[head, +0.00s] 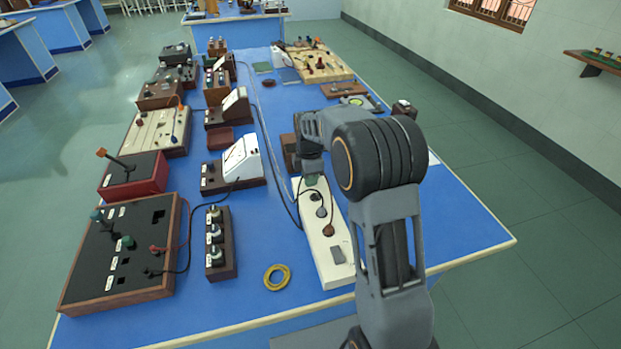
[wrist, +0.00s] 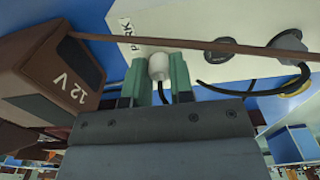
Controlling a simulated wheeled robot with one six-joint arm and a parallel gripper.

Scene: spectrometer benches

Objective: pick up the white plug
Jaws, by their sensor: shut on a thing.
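The white plug (wrist: 158,66) sits between the two green fingers of my gripper (wrist: 159,72) in the wrist view, and the fingers are shut on it. A dark cable hangs from it. The plug lies against the white face of the power strip (wrist: 205,22); I cannot tell whether it is seated in a socket or just clear of it. In the head view, my gripper (head: 312,180) is over the far end of the long white power strip (head: 330,255), and my arm hides the plug there.
A brown box marked 12 V (wrist: 62,80) stands close beside my gripper. A brown strand (wrist: 215,48) crosses the wrist view. Other plugs and cables sit along the strip.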

